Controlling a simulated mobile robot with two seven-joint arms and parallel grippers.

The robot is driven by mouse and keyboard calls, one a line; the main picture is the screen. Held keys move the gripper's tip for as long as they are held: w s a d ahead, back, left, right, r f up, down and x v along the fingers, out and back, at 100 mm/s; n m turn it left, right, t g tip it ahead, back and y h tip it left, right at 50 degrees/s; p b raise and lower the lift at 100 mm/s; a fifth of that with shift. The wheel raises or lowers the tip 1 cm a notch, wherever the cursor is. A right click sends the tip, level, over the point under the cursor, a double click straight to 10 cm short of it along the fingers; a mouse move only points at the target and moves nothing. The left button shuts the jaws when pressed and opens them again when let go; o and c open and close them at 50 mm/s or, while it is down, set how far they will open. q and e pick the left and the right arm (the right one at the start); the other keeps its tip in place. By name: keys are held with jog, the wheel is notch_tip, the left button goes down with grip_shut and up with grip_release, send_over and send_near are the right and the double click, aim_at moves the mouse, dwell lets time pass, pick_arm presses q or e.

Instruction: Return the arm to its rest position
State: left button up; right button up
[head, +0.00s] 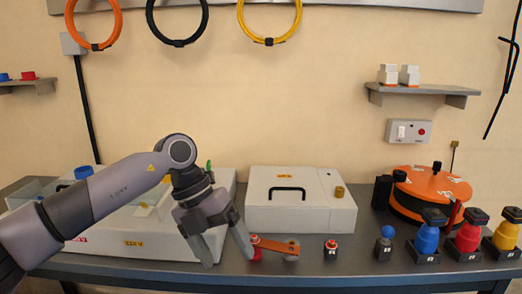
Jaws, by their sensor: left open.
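My left arm (115,192) reaches in from the left over a large white machine. My left gripper (229,258) points downward with its two fingers spread apart and nothing visible between them. Its right fingertip is close to a red knob (256,248) and an orange flat bar (277,246) near the table's front edge; whether they touch cannot be told. My right gripper is not in the picture.
The white machine (140,243) stands left on the grey table (215,278). A white box (318,205) with a black handle is central. A small red-topped piece (330,249), a blue-ball piece (384,244), colored bottles (428,238) and an orange round device (432,185) stand to the right.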

pick_arm(q)
jog(key=s+d+n+h+p, duration=0.1)
jog(key=s+d+n+h, duration=0.1)
jog(key=s+d+h, duration=0.35)
jog(key=s+d+n+h, duration=0.2)
jog(key=s+d+h, duration=0.1)
jog(key=d+h, duration=0.5)
jog(key=w+a+f+n+t+y+p, duration=0.1)
jog(key=a+f+n+t+y, duration=0.3)
jog(key=a+f+n+t, duration=0.65)
jog(key=w+a+f+n+t+y+p, duration=0.15)
jog(key=a+n+t+y, duration=0.5)
jog(key=n, duration=0.85)
jog(key=s+a+f+n+g+y, duration=0.2)
jog(key=s+a+f, duration=0.3)
jog(key=s+f, duration=0.3)
jog(key=s+a+f+n+g+y, duration=0.2)
jog(key=s+a+f+n+y, duration=0.1)
jog(key=s+f, duration=0.4)
jog(key=shift+s+a+f+n+g, duration=0.4)
jog(key=shift+a+f+n, duration=0.15)
jog(key=shift+a+n, duration=0.35)
